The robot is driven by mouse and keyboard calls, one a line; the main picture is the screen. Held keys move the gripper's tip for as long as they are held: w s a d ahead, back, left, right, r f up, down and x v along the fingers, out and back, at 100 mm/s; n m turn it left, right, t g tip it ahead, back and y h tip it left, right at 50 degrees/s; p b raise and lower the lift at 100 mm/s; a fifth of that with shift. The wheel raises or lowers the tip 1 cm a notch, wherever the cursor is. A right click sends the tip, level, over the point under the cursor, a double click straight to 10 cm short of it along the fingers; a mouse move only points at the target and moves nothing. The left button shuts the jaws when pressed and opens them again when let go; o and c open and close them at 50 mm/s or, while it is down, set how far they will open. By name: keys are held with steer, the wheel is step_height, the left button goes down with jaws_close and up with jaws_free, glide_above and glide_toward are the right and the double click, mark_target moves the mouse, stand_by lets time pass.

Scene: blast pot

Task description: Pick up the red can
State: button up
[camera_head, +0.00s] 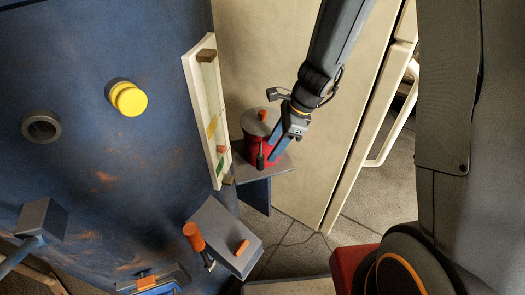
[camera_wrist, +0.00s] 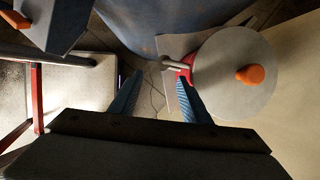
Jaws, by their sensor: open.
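The red can (camera_head: 250,150) stands upright on a small grey shelf. It has a round grey lid with an orange knob (camera_head: 262,115), and a dark handle on its side facing me. My gripper (camera_head: 275,153), with blue fingers, is open and empty beside the can in the head view, partly covering its right side. In the wrist view, the can's grey lid (camera_wrist: 220,90) is to the right of the fingers. A grey handle rod with a bit of red lies just beyond the right fingertip of my gripper (camera_wrist: 158,84). The can's lower body is hidden there.
The grey shelf (camera_head: 283,164) joins a blue wall (camera_head: 75,170) with a yellow knob (camera_head: 130,100) and a white gauge panel (camera_head: 203,110). A grey box with an orange-tipped lever (camera_head: 194,237) is below. A beige cabinet (camera_head: 330,150) stands close on the right.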

mark_target(263, 161)
steer(key=shift+m, duration=0.4)
steer(key=shift+w+b+x, duration=0.15)
steer(key=shift+b+x, duration=0.1)
steer(key=shift+x, duration=2)
steer(key=shift+w+b+x, duration=0.1)
steer(key=shift+b+x, duration=0.1)
steer(key=shift+x, duration=2)
steer(key=shift+c, duration=0.4)
jaws_close()
